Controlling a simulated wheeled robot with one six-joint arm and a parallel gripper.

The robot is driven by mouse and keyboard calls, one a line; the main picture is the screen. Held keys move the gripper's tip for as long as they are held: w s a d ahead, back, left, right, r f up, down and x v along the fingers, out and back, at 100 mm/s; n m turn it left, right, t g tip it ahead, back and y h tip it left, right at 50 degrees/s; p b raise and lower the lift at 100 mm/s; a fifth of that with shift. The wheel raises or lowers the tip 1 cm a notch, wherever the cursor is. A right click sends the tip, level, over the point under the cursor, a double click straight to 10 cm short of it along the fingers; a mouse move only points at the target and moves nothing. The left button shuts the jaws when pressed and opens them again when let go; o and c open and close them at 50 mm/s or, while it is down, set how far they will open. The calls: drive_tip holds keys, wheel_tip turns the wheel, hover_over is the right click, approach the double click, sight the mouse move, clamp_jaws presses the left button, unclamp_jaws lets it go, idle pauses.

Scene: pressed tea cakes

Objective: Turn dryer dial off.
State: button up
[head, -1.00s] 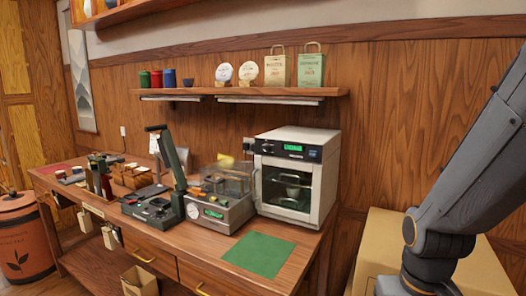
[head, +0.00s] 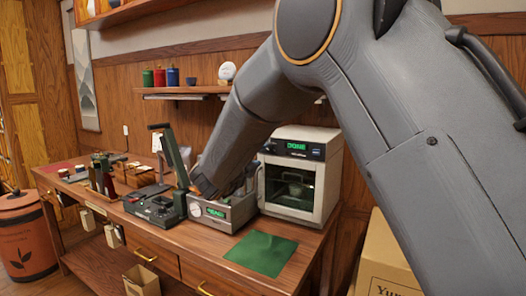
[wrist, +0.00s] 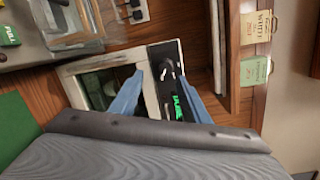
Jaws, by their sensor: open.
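The dryer (head: 330,148) is a pale box with a glass door and a black control strip along its top. Its display (head: 297,147) glows green and reads DONE. In the wrist view the dryer's door frame (wrist: 68,76) shows left of the black strip. The dial (wrist: 167,71) is dark with a pale mark, on that strip beside the green display (wrist: 178,106). My gripper (wrist: 162,77) is open, with its blue fingers on either side of the dial region. I cannot tell whether they touch it. In the head view my arm hides the gripper.
A grey device with a green display (head: 216,212) stands left of the dryer, and a dark lever press (head: 155,205) beyond it. A green mat (head: 262,253) lies in front.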

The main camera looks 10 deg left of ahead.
drive_tip(key=w+m, duration=0.1)
drive_tip(key=w+m+h+p, duration=0.1)
drive_tip(key=w, duration=0.1)
drive_tip(key=w+m+h+p, duration=0.1)
drive_tip(key=w, duration=0.1)
drive_tip(key=shift+w+d+r, duration=0.15)
drive_tip(key=shift+d+r, duration=0.25)
drive_tip(key=c, duration=1.1)
